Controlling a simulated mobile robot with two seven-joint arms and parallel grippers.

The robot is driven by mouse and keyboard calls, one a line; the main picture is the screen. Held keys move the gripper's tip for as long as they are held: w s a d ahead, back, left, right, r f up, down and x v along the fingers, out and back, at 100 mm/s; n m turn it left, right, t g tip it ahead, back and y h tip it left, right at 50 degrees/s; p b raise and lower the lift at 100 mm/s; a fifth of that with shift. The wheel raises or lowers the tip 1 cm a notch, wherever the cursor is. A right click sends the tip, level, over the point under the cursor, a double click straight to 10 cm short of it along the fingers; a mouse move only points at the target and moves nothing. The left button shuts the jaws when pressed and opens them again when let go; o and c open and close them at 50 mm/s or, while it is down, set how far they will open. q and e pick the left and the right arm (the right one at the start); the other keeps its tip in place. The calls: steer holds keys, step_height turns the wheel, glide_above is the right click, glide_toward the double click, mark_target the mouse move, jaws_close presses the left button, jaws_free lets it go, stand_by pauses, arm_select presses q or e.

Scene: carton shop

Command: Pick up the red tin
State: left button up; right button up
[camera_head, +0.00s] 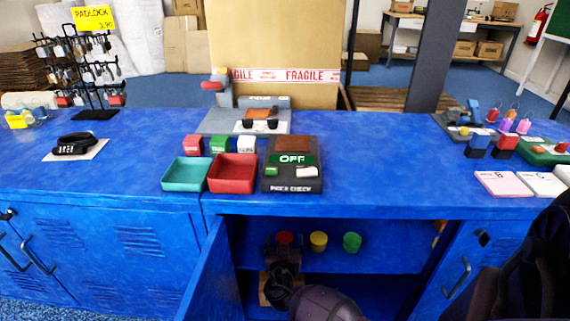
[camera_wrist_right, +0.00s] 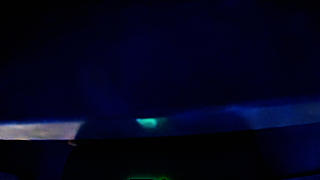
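The red tin (camera_head: 284,238) is inside the open blue cabinet under the counter, at the left of a row of three tins. Its lower part is hidden by my right gripper. A yellow tin (camera_head: 318,241) and a green tin (camera_head: 352,242) stand to its right. My right gripper (camera_head: 283,249) is inside the cabinet, directly in front of the red tin in the head view. I cannot tell whether its fingers touch the tin or are closed. My left gripper is not in view.
The cabinet door (camera_head: 213,280) hangs open at the left of the opening. The blue counter (camera_head: 380,180) lies above the tins. On it are a teal tray (camera_head: 187,174), a red tray (camera_head: 232,173) and a panel reading OFF (camera_head: 291,160).

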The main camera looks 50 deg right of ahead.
mark_target(285, 241)
steer(key=c, duration=0.9)
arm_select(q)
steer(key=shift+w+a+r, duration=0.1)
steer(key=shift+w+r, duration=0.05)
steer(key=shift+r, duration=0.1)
arm_select(e)
steer(key=shift+c, duration=0.8)
steer(key=shift+r, duration=0.25)
step_height(285, 241, up, 10)
steer(key=p, duration=0.3)
steer(key=shift+f+p, duration=0.2)
steer(key=shift+p, duration=0.1)
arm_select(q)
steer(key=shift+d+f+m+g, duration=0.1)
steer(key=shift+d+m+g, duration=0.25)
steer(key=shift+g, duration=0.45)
